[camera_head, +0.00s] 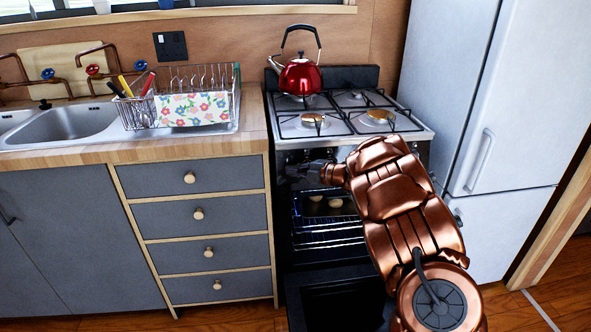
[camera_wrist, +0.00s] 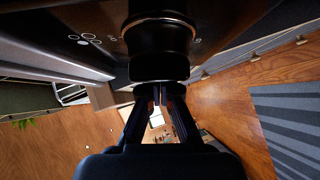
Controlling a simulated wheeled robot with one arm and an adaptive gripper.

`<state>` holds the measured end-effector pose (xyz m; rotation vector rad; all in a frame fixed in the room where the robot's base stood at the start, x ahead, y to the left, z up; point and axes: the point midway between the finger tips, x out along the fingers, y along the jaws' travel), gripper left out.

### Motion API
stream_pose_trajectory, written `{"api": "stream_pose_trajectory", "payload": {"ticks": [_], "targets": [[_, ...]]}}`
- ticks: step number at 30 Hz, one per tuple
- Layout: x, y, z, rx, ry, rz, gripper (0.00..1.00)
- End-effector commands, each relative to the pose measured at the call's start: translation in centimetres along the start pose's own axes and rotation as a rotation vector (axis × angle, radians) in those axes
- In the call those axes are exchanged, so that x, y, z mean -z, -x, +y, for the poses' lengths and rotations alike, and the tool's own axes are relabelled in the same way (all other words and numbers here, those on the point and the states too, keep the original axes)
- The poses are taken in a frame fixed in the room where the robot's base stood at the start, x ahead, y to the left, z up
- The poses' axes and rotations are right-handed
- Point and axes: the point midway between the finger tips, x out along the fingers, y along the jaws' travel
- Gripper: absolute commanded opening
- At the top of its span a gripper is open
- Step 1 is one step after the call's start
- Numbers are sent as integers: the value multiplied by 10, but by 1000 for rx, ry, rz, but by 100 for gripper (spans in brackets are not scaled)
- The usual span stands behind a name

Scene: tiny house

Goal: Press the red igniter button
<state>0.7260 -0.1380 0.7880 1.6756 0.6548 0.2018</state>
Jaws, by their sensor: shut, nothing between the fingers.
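The stove (camera_head: 352,132) stands between the drawers and the fridge. No red igniter button can be made out in either view; my arm covers part of the stove's front panel. My gripper (camera_head: 296,172) is at the left part of that panel, below the hob's front edge. In the wrist view its dark fingers (camera_wrist: 158,94) are together and hold nothing. A large black knob (camera_wrist: 160,45) with a copper-coloured ring is just beyond the fingertips. I cannot tell whether they touch it.
The oven door (camera_head: 335,305) hangs open below my arm, and round pale items (camera_head: 325,204) sit inside. A red kettle (camera_head: 300,77) stands on the back left burner. Grey drawers (camera_head: 200,215) are at left and a fridge (camera_head: 492,110) at right.

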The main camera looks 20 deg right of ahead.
Motion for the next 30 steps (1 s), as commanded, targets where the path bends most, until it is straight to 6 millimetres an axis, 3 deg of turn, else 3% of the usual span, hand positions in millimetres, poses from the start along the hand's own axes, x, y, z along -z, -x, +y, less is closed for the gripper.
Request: {"api": "stream_pose_trajectory", "payload": {"ticks": [8,21,30], "targets": [[-3,0,4,-9,3,-8,0],[-2,65,4,-9,3,-13,0],[1,87,3,-6,3,-8,0]]}}
